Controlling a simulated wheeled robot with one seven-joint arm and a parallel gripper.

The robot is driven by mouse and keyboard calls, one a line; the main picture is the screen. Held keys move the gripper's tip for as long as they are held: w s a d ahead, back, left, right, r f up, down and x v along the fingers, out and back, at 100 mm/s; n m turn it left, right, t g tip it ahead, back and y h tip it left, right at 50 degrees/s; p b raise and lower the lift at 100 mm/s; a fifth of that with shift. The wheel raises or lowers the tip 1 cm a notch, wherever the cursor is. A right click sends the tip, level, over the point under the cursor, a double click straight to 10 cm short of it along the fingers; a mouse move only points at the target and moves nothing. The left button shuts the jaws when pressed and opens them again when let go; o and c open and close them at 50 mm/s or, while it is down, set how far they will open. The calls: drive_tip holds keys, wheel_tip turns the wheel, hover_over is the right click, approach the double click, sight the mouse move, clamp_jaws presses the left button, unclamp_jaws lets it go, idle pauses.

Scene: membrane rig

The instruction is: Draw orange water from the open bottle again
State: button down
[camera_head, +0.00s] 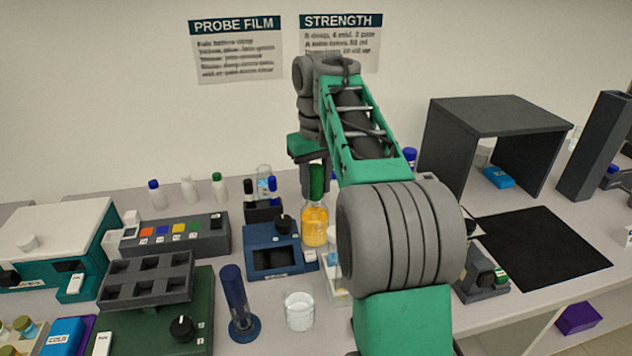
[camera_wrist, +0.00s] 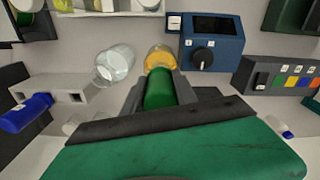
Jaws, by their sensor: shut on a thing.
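An open glass bottle with orange water (camera_head: 314,227) stands on the bench behind the blue device's right side. It also shows in the wrist view (camera_wrist: 159,55). My gripper (camera_head: 314,172) is above the bottle and shut on a green-topped dropper (camera_head: 317,185). In the wrist view the dropper's green top (camera_wrist: 160,90) sits between the two dark fingers of my gripper (camera_wrist: 160,85). The dropper is roughly upright over the bottle's mouth. I cannot tell how deep its lower end reaches, as the green top and bottle neck hide it.
A blue device with a knob (camera_head: 276,250) stands close left of the bottle. A clear glass beaker (camera_head: 299,311) and a dark blue cylinder (camera_head: 236,300) stand in front. A black mat (camera_head: 540,245) lies clear at right, near a dark hood (camera_head: 500,115).

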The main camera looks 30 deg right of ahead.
sight(316, 168)
drive_tip(key=shift+p, duration=0.55)
idle(0.4)
drive_tip(key=c, duration=0.9)
unclamp_jaws()
drive_tip(key=shift+r, duration=0.15)
drive_tip(key=shift+r, duration=0.1)
wheel_tip(316, 168, up, 8)
drive_tip(key=p, duration=0.7)
drive_tip(key=shift+f, duration=0.2)
